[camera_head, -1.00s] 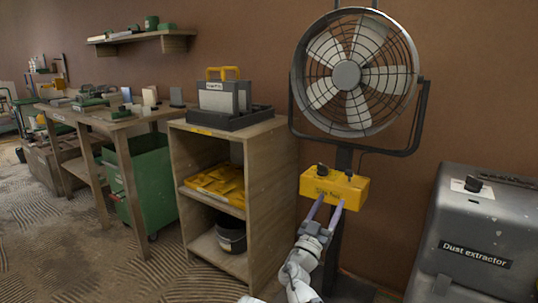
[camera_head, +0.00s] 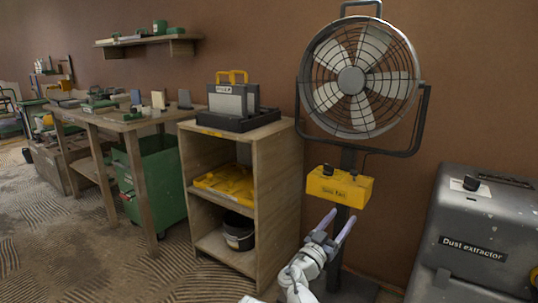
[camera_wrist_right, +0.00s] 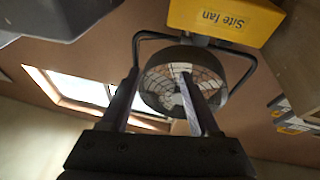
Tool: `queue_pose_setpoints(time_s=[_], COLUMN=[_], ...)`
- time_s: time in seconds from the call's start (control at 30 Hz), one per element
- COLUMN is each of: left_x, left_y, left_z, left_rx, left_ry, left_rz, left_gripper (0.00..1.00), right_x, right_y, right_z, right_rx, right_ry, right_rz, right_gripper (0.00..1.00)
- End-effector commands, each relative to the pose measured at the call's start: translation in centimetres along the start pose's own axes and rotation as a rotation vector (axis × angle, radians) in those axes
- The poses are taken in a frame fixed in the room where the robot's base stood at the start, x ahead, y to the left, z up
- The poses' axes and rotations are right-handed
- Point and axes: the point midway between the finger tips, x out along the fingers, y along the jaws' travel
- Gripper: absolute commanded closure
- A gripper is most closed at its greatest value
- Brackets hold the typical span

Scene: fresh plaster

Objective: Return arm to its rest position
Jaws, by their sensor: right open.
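My right gripper (camera_head: 344,214) is open and empty in the head view, below and apart from the yellow control box (camera_head: 340,187) of the site fan. The box has a dark knob (camera_head: 327,168) on top. The caged fan (camera_head: 360,80) stands above it on a dark post. In the right wrist view, the two fingers of my right gripper (camera_wrist_right: 160,76) are spread with nothing between them. The yellow box (camera_wrist_right: 225,22) labelled "Site fan" shows at the top there, and the fan cage (camera_wrist_right: 175,85) shows behind the fingers. My left gripper is in neither view.
A wooden shelf unit (camera_head: 275,185) stands left of my right arm, with a grey case (camera_head: 233,100) on top. A grey dust extractor (camera_head: 475,235) stands at the right. A workbench (camera_head: 118,122) and green bin (camera_head: 160,180) are further left. The floor at the left front is clear.

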Motion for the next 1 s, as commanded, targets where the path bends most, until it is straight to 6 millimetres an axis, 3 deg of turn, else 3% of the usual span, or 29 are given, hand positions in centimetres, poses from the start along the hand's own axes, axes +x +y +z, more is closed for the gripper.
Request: queue_pose_setpoints(time_s=[0.23, 0.37, 0.47, 0.67, 0.8, 1.0], left_x=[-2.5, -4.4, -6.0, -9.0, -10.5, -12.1], left_y=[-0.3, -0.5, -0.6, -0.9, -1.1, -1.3], left_z=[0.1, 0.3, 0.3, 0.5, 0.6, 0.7], left_rx=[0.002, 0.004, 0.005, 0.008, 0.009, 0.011], left_ry=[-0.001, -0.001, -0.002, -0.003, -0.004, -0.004], left_rz=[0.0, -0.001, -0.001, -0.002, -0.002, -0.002], left_gripper=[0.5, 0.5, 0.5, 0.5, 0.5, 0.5], right_x=[-1.3, -3.5, -6.7, -15.3, -21.2, -27.9], right_y=[3.1, 4.9, 6.1, 7.0, 7.0, 6.6], right_z=[2.2, 4.6, 6.7, 9.5, 9.6, 8.0], right_rx=[-0.123, -0.239, -0.358, -0.591, -0.706, -0.796], right_ry=[-0.239, -0.467, -0.697, -1.15, -1.379, -1.575], right_rz=[0.087, 0.106, 0.071, -0.168, -0.408, -0.752], right_gripper=[0.38, 0.38, 0.38, 0.38, 0.38, 0.38])
